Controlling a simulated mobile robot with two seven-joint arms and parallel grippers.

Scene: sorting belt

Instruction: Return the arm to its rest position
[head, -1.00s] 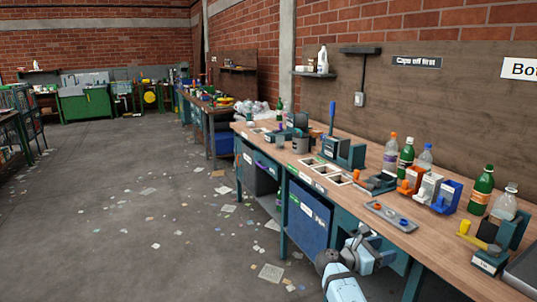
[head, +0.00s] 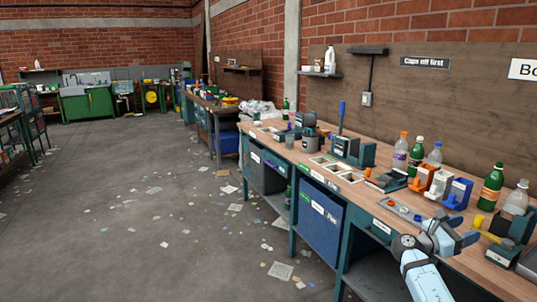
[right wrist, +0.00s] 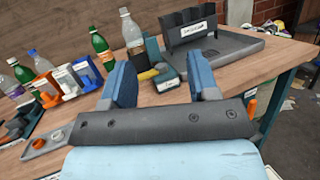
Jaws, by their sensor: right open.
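My right arm, light blue, comes in from the bottom right of the head view. Its right gripper (head: 466,232) is raised by the front edge of the workbench (head: 366,212), at the near end. In the right wrist view its two blue fingers stand wide apart, with the gap between them (right wrist: 162,80) empty. Bottles and a tray are beyond the fingers, and none is held. My left gripper and arm are not in view.
The bench carries bottles (head: 492,188), an orange, white and blue fixture row (head: 437,186), a small grey tray with caps (head: 400,209) and a dark tray (right wrist: 232,48). A blue bin (head: 320,221) hangs under the bench front. The floor at left is open, with scattered litter.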

